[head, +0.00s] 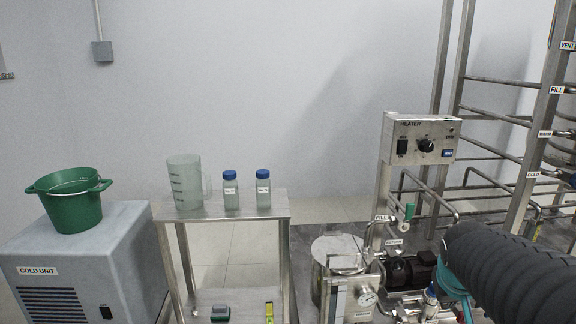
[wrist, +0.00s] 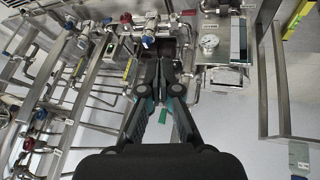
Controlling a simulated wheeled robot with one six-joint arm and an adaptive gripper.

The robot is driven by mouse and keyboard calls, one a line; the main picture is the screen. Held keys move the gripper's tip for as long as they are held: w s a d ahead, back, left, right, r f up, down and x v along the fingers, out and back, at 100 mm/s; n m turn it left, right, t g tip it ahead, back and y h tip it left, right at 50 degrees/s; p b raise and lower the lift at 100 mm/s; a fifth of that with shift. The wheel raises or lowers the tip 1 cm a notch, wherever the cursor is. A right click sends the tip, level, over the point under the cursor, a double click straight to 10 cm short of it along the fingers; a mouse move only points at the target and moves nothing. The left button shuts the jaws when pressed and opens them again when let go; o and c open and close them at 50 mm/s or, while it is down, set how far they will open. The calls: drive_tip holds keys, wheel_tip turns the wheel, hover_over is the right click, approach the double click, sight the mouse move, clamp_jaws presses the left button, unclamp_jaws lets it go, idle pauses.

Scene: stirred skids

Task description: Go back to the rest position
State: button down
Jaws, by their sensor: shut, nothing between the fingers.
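My gripper (wrist: 160,92) shows in the wrist view with its two dark fingers closed together and nothing between them. It hangs over the skid's pipes, apart from them as far as I can tell. In the head view only my dark ribbed arm shows at the lower right; the gripper itself is not visible there. The heater box (head: 419,138) with its black knob stands on a post above the steel vessel (head: 338,250). A round gauge (head: 367,298) sits at the vessel's front, and it also shows in the wrist view (wrist: 209,41).
A steel stand (head: 222,208) holds a measuring jug (head: 185,185) and two blue-capped bottles (head: 231,192). A green bucket (head: 70,207) sits on the cold unit (head: 80,262) at left. Pipe racks (head: 500,80) with labels fill the right. Floor shows between stand and skid.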

drive_tip(key=s+a+r+n+y+p, duration=0.1)
drive_tip(key=s+a+r+y+p, duration=0.2)
drive_tip(key=s+a, duration=0.9)
drive_tip(key=a+r, duration=0.1)
drive_tip(key=a, duration=0.2)
drive_tip(key=shift+s+r+p, duration=0.25)
drive_tip(key=shift+s+p, duration=0.1)
idle(0.5)
